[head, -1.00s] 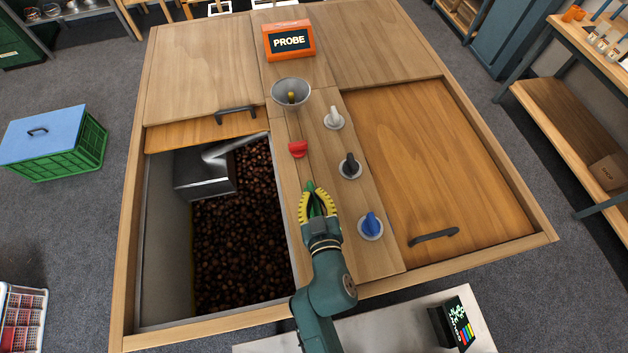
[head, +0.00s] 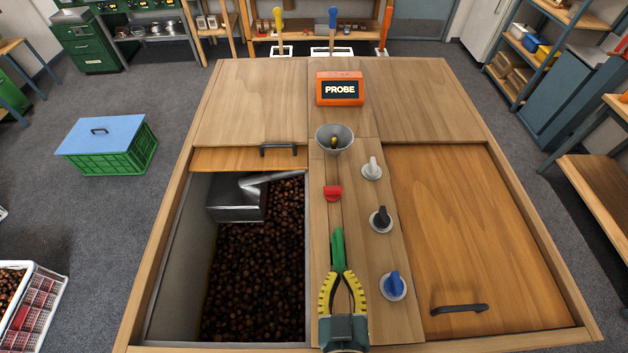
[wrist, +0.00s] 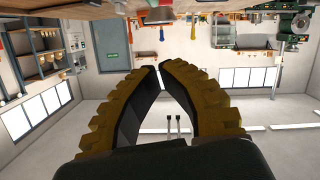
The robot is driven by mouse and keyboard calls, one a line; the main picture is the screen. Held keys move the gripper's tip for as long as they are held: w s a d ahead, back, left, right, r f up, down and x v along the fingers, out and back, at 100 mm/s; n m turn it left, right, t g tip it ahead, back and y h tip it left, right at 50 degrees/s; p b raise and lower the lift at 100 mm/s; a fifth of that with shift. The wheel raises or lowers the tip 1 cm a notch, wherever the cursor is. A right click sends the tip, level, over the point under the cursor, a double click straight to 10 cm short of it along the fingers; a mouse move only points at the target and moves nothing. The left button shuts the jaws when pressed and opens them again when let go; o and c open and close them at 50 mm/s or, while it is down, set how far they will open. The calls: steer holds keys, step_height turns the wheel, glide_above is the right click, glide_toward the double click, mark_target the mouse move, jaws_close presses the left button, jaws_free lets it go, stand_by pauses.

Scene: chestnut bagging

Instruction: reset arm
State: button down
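My gripper (head: 342,277) is over the strip of wood at the near middle of the counter. Its yellow ribbed fingers are curved together and their tips meet or nearly meet. The wrist view shows the fingers (wrist: 158,68) with nothing between them and the room beyond, upside down. A green piece (head: 338,248) shows just past the fingertips in the head view. I cannot tell whether the fingers touch it.
A bin of chestnuts (head: 250,280) with a metal scoop (head: 236,207) is open at left. A funnel (head: 334,140), a red piece (head: 332,193), and white, black and blue knobs (head: 394,285) line the middle. The orange probe box (head: 340,88) stands behind. A wooden lid (head: 470,230) covers the right.

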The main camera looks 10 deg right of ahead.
steer(key=w+r+m+t+h, duration=0.1)
steer(key=w+r+m+t, duration=0.2)
steer(key=r, duration=0.9)
steer(key=w+r+t, duration=0.2)
steer(key=w+r, duration=0.3)
steer(key=r, duration=0.7)
steer(key=s+a+r+n+t+y+p, duration=0.1)
steer(key=r+p, duration=0.5)
steer(key=r, duration=0.6)
steer(key=s+a+r+n+t+y+p, duration=0.1)
steer(key=s+a+r+n+y+p, duration=0.1)
steer(key=r+p, duration=0.5)
step_height(320, 180, up, 7)
steer(key=shift+a+f+n+t+y, duration=0.2)
steer(key=shift+a+n+t+y, duration=0.15)
steer(key=shift+y, duration=0.55)
steer(key=shift+s, duration=0.1)
